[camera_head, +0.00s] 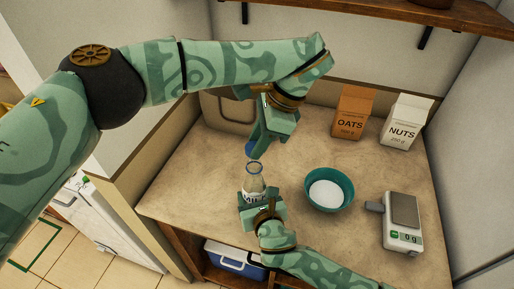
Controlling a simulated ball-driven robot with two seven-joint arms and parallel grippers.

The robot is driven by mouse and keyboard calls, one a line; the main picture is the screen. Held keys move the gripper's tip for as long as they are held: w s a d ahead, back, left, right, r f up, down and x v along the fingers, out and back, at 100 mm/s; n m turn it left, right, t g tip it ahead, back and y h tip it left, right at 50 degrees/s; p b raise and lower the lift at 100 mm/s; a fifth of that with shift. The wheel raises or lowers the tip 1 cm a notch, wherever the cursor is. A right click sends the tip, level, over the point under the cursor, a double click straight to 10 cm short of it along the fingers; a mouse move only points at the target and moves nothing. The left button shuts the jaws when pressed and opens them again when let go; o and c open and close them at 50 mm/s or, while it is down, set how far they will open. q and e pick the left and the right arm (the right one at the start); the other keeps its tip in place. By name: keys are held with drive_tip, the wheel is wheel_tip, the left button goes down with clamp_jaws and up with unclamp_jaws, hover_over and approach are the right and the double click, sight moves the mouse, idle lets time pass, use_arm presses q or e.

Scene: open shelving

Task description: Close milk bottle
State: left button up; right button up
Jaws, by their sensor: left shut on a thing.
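A clear milk bottle (254,177) stands upright on the counter with its narrow neck up. Its lower part is hidden by my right gripper (258,203), whose fingers are around the bottle; whether they press on it I cannot tell. My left gripper (254,150) points down just above the bottle's mouth. It is shut on a blue cap (250,148), mostly hidden by the fingers. The cap appears apart from the bottle's mouth, a little above it.
A teal bowl (347,206) with white contents stands right of the bottle. An oats box (351,112) and a nuts box (404,121) stand behind. A scale (404,222) is at the right. A shelf (400,14) hangs above. The counter's (185,190) left part is clear.

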sight(258, 166)
use_arm(q)
drive_tip(key=shift+f, duration=0.85)
drive_tip(key=shift+f, duration=0.9)
drive_tip(key=shift+f, duration=0.55)
